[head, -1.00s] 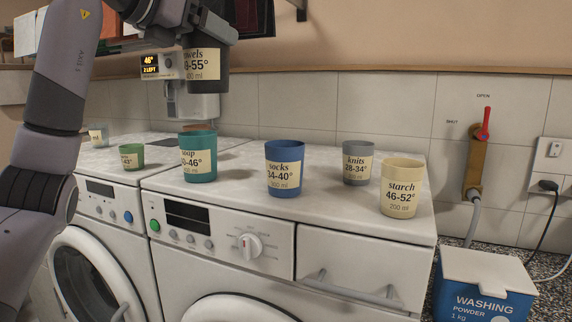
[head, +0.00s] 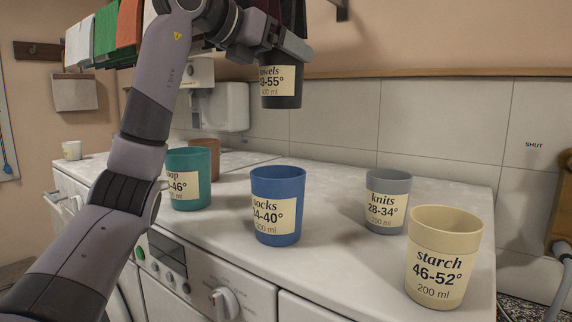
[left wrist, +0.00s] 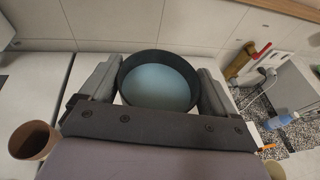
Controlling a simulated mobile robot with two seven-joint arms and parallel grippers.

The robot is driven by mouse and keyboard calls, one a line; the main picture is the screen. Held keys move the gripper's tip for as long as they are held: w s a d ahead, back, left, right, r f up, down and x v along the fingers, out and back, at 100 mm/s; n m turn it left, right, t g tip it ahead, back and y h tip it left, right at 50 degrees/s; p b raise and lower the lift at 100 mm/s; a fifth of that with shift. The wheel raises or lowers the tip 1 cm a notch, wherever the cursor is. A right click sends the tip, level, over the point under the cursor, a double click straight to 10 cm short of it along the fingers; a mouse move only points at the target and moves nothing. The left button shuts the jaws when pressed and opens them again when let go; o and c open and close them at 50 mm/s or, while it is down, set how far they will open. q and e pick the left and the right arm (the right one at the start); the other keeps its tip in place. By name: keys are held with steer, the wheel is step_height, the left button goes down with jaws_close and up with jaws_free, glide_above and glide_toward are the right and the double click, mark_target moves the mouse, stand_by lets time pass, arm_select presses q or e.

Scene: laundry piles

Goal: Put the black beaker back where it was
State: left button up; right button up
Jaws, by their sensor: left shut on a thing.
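The black beaker (head: 282,88), with a cream towels label, hangs upright in the air above the back of the white worktop (head: 330,190). My left gripper (head: 285,42) is shut on it near its upper part. In the left wrist view the black beaker (left wrist: 124,75) sits between the two fingers, with pale blue liquid inside. In the head view its rim is hidden by the gripper. My right gripper is not in view.
On the worktop stand a teal beaker (head: 188,165), a brown beaker (head: 206,150), a blue socks beaker (head: 278,185), a grey knits beaker (head: 387,184) and a cream starch beaker (head: 440,240). Bare worktop lies behind the blue beaker. A tiled wall (head: 430,120) is behind.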

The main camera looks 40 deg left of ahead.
arm_select(q)
step_height(320, 180, down, 17)
steer(key=b, duration=0.5)
steer(key=shift+b, duration=0.35)
steer(key=shift+f, duration=0.1)
steer(key=o, duration=0.6)
steer(key=shift+f, duration=0.2)
steer(key=shift+o, duration=0.8)
steer(key=shift+r, duration=0.1)
steer(key=v, duration=1.2)
steer(key=shift+b, duration=0.35)
steer(key=shift+r, duration=0.15)
